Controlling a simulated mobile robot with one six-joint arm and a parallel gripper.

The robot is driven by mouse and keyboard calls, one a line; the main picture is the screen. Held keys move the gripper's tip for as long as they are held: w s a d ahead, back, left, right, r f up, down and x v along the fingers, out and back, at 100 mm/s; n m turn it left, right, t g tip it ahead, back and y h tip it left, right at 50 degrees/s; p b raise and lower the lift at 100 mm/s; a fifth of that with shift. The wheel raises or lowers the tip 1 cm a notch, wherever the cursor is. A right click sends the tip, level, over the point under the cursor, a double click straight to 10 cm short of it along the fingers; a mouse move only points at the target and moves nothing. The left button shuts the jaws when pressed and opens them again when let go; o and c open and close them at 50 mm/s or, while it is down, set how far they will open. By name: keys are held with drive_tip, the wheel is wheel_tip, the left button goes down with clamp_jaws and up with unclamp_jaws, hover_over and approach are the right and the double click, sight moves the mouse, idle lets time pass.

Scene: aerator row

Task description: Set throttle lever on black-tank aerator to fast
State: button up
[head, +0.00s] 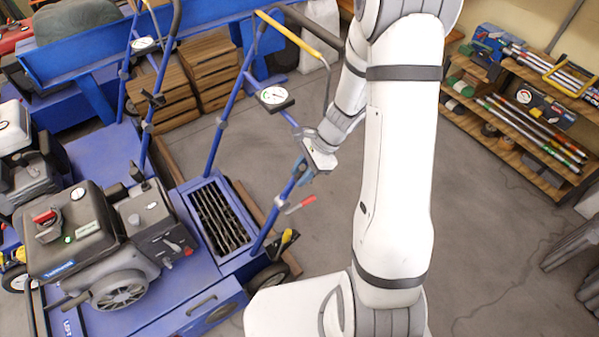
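The black-tank aerator is the nearer blue machine at lower left, with a dark tank (75,232) on its engine. A lever with a red grip (301,204) sticks out from its right blue handle post, low and right of the tank. I cannot tell whether this is the throttle lever, and no slow or fast marks are readable. My gripper (305,174) is at the upper part of that post, above the red grip and apart from it. Its fingers are small and partly hidden, so their opening and any contact with the post are unclear.
A second aerator with a pale tank (14,127) stands at far left. A round gauge (273,96) sits on the handle frame. A yellow-tipped part (286,238) is below the red grip. Wooden crates (208,68) are behind, and a tool shelf (520,110) is at right. Floor is clear between.

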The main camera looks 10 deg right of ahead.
drive_tip(key=shift+o, duration=1.2)
drive_tip(key=shift+s+a, duration=0.1)
drive_tip(key=p+v, duration=0.1)
drive_tip(key=v, duration=0.6)
drive_tip(key=shift+r+p, duration=0.3)
drive_tip(key=shift+r, duration=0.05)
